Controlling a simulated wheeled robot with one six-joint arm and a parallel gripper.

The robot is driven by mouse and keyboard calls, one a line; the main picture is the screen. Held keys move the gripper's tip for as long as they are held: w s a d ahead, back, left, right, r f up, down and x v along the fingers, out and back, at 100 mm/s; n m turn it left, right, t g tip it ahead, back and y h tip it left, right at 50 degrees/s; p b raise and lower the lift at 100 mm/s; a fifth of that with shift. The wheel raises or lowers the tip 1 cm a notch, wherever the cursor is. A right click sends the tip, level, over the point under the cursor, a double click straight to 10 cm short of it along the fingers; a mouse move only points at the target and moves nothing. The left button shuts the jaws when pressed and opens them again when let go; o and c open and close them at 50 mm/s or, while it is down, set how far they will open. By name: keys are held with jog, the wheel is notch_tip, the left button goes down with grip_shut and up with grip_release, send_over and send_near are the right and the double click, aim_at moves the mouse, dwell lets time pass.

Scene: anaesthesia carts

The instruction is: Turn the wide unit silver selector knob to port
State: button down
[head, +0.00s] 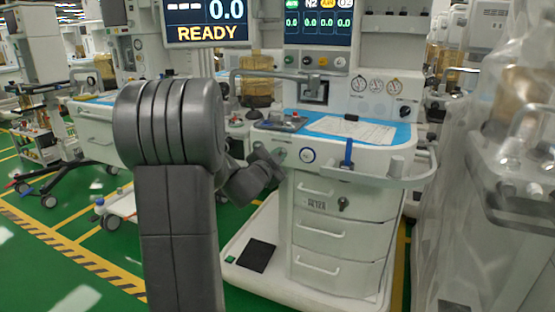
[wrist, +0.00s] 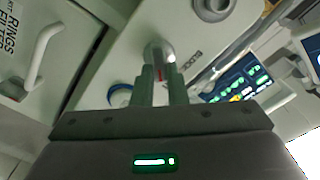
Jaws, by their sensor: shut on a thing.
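The silver selector knob (wrist: 158,52) shows between my two fingers in the wrist view, with a red mark on its front. It sits on the white front panel of the wide anaesthesia unit (head: 325,205). My gripper (wrist: 163,80) is shut on the knob. In the head view my gripper (head: 272,160) reaches the left part of that panel, just left of a blue-ringed round dial (head: 308,155). The fingers mostly hide the knob there. The blue-ringed dial also shows in the wrist view (wrist: 121,95), partly behind a finger. I cannot read the knob's port labels.
A white handrail (head: 375,180) and a blue strap (head: 348,152) stand out from the panel to the right. Drawers (head: 320,231) lie below, and a paper sheet (head: 350,130) lies on the blue worktop. A plastic-covered unit (head: 475,200) stands right. Green floor (head: 80,215) is open at left.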

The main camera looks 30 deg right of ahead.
dwell(0.4)
jog(key=c, duration=1.4)
grip_release()
jog(key=shift+c, duration=0.2)
jog(key=p+v, duration=0.2)
jog(key=v, duration=1.1)
jog(key=shift+s+a, duration=0.25)
jog(key=shift+a, duration=0.1)
jog(key=shift+w, duration=0.1)
jog(key=b+x, duration=0.2)
jog(key=x, duration=1.2)
jog(key=shift+s+a, duration=0.15)
jog(key=shift+s, duration=0.1)
